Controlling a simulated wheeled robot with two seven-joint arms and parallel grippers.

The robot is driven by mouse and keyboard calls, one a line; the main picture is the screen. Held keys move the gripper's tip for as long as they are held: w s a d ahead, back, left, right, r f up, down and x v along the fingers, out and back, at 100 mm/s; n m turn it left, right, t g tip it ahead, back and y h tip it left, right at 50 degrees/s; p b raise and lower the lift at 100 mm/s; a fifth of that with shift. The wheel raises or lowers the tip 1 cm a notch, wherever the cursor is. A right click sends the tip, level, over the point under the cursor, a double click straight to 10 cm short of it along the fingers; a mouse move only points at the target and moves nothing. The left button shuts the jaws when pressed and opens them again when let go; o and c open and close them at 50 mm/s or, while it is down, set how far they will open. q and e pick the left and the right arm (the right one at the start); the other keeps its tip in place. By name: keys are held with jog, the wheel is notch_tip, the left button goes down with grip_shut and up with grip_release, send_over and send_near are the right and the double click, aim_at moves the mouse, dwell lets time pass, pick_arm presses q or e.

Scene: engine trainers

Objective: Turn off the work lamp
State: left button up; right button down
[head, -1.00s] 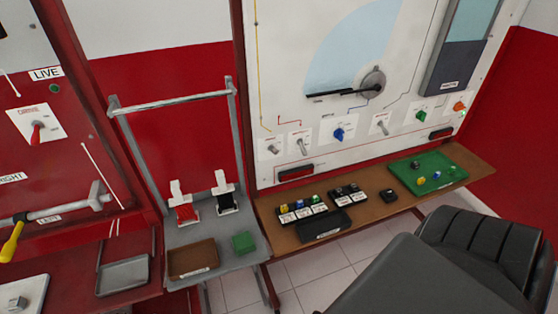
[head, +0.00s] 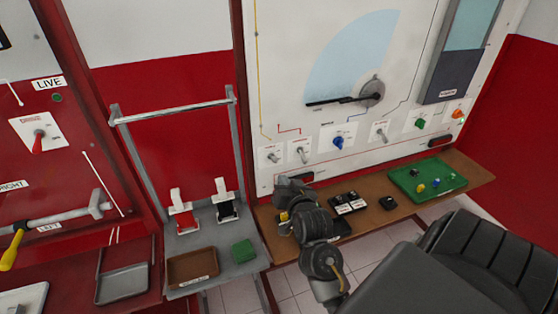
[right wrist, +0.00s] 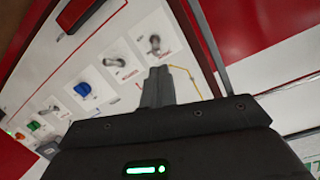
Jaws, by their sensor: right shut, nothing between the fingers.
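No work lamp can be made out, and the small switch labels are too blurred to read. On the white panel (head: 410,75) sits a row of controls: a far-left lever switch (head: 272,155), a second lever switch (head: 300,150), a blue knob (head: 338,141) and another lever switch (head: 380,131). My right gripper (head: 284,182) is just below and in front of the two left switches. In the right wrist view its fingers (right wrist: 158,76) are shut and empty, pointing toward the far-left switch (right wrist: 155,44); the second switch (right wrist: 117,61) is beside it. My left gripper is out of view.
A brown shelf (head: 410,208) below the panel carries black blocks (head: 347,203) and a green tray (head: 402,175).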

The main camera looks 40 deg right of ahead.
jog(key=d+r+m+h, duration=0.1)
jog(key=r, duration=0.1)
jog(key=w+d+r+m+h, duration=0.1)
jog(key=d, duration=0.1)
jog(key=shift+w+d+r+t+h, duration=0.2)
jog(key=shift+r+t+h, duration=0.1)
jog(key=shift+r+t, duration=0.1)
jog(key=p, duration=0.3)
send_over(274, 159)
jog(key=s+d, duration=0.1)
jog(key=d, duration=0.2)
jog(key=shift+s+a+f+p, duration=0.1)
jog(key=shift+a+f+p, duration=0.2)
jog(key=shift+f, duration=0.3)
jog(key=shift+s+a+f+p, duration=0.1)
jog(key=shift+a+f+p, duration=0.15)
jog(key=shift+f, duration=0.35)
jog(key=shift+s+a+f, duration=0.1)
jog(key=shift+a+f, duration=0.45)
jog(key=shift+f, duration=0.2)
